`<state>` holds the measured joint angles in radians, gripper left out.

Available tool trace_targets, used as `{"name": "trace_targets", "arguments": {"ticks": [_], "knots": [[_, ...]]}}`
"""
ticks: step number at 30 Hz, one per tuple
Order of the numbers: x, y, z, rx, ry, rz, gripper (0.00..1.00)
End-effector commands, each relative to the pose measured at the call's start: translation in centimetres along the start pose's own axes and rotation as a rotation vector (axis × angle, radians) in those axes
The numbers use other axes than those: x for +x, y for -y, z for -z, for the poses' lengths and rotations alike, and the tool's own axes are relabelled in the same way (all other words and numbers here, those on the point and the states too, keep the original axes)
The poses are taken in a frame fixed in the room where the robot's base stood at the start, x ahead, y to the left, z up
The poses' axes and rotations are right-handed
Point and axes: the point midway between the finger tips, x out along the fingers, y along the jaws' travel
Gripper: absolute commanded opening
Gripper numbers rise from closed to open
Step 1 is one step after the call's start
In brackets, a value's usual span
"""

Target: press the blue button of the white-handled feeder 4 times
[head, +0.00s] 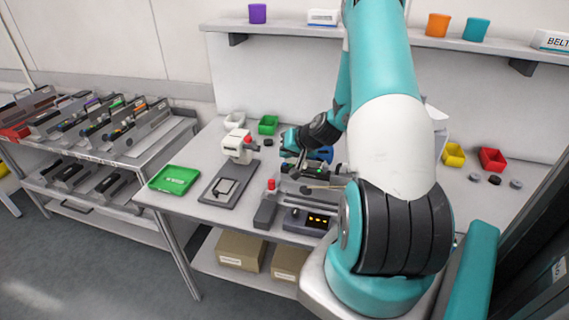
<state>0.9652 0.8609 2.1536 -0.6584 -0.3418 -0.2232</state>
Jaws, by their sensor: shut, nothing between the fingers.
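A dark grey feeder (318,187) lies on the workbench (180,207), partly behind my arm. A small green spot shows near its middle, and a red knob (271,184) stands at its left end. I cannot make out a white handle or a blue button on it; my arm covers its right part. My gripper (300,163) points down just above the far side of this feeder. It is small here, shut and empty. Whether it touches the feeder, I cannot tell.
A trolley (150,152) at the left holds several feeders. A green tray (174,180), a white device (238,146) on a grey base, and a box with yellow lights (305,219) stand around the feeder. Yellow (453,155) and red (492,160) bins stand right.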

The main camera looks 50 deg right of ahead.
Motion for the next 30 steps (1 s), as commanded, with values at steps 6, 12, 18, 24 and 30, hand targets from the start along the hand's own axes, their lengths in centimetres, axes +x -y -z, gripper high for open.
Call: {"name": "trace_targets", "arguments": {"ticks": [6, 12, 18, 24, 30], "knots": [[0.00, 0.00, 0.00, 0.000, 0.000, 0.000, 0.00], [0.01, -0.01, -0.01, 0.000, 0.000, 0.000, 0.00], [0.40, -0.28, -0.32, 0.000, 0.000, 0.000, 0.00], [0.64, -0.43, -0.52, 0.000, 0.000, 0.000, 0.00], [0.58, -0.39, -0.47, 0.000, 0.000, 0.000, 0.00]]}}
